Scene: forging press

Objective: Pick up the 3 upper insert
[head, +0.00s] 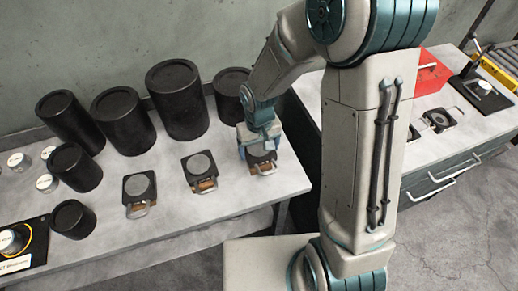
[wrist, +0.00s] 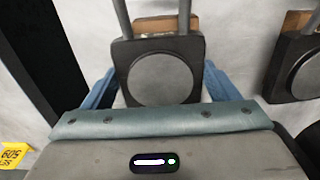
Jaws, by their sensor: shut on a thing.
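A dark square insert with a round grey disc and a metal loop handle (head: 262,160) is the rightmost of three similar ones along the left table. My gripper (head: 259,143) is over it, shut on it. In the wrist view the insert (wrist: 162,78) sits between the blue fingers of my gripper (wrist: 160,88), one on each side, with the handle pointing away. Two more inserts, one in the middle (head: 198,165) and one to the left (head: 139,185), lie on the table. No number can be read on them. I cannot tell whether the held insert touches the table.
Several black cylinders (head: 178,100) stand along the wall behind the inserts. Small metal-topped pieces (head: 47,182) are at the left. The right table holds a red box (head: 428,72) and more dark handled pieces (head: 438,121). Another insert (wrist: 298,70) is close on the right in the wrist view.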

